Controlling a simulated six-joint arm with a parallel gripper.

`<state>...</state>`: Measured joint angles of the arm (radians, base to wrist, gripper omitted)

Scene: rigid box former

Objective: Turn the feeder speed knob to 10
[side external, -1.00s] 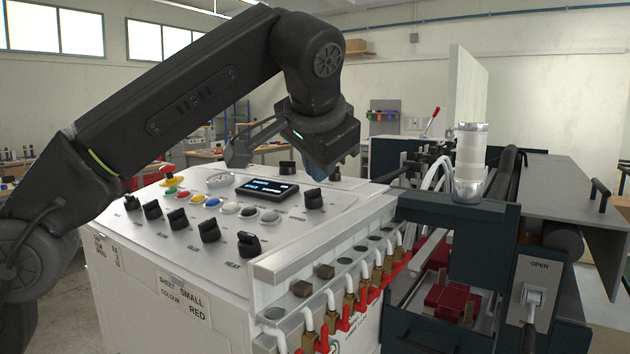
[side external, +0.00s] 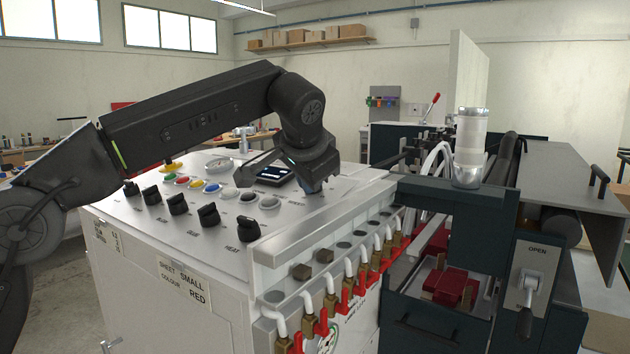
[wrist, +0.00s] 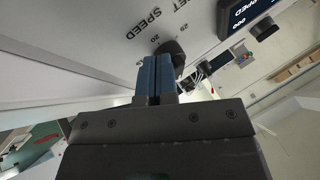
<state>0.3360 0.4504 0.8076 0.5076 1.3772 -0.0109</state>
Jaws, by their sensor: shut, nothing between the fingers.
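My gripper (side external: 314,187) is low over the right side of the white control panel (side external: 140,212) in the side external view, hiding the knob beneath it. In the wrist view its blue fingers (wrist: 157,76) are shut together, with nothing between them. A dark knob (wrist: 173,50) is just beyond the fingertips; I cannot tell whether they touch it. The lettering beside it ends in "ET SPEED", cut off at the top, with scale numbers around 20. The knob's pointer direction is not clear. I cannot read the label "feeder" in either view.
Several black knobs (side external: 208,214) line the panel's front edge, with coloured buttons (side external: 197,184) behind. A display (side external: 274,174) is left of my gripper. Another knob (wrist: 263,28) shows near it in the wrist view. Red-handled valves (side external: 321,322) line the right edge.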

